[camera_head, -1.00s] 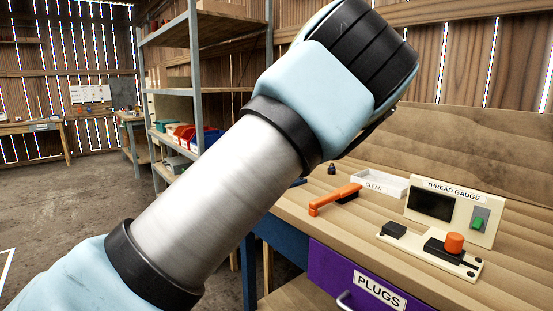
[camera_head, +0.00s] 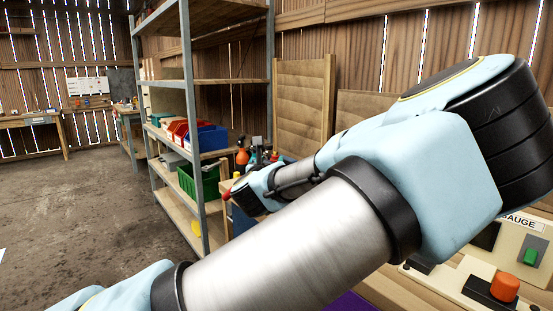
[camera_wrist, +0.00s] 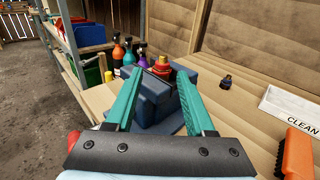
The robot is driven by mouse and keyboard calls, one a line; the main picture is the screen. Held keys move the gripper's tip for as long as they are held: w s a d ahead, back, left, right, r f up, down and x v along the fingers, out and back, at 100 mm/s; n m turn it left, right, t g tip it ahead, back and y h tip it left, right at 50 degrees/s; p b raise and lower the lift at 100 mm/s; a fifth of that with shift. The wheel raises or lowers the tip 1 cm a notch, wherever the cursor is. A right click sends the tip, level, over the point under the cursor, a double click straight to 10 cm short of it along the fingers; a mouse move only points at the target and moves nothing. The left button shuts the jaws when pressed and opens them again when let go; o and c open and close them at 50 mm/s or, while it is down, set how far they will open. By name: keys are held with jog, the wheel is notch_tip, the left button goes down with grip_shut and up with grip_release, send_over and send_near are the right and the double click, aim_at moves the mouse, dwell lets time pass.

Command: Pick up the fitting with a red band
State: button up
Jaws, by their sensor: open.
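My gripper (camera_wrist: 160,74) is open, with its two teal fingers spread and nothing held between them. In the head view my arm hides much of the bench, including the dark fitting.
Several spray bottles (camera_wrist: 118,52) stand at the back left of the bench. A white CLEAN tray (camera_wrist: 291,112) and an orange tool (camera_wrist: 297,153) are at the right. The thread gauge (camera_head: 526,240) shows at the right. A metal shelf (camera_head: 200,147) stands left.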

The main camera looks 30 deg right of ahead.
aim_at(276, 155)
jog(key=x, duration=0.4)
jog(key=shift+p, duration=0.35)
jog(key=x, duration=0.1)
jog(key=p+x, duration=0.1)
jog(key=x, duration=0.1)
jog(key=p+x, duration=0.1)
jog(key=x, duration=0.1)
jog(key=shift+s+d+f, duration=0.15)
jog(key=shift+f, duration=0.1)
grip_shut()
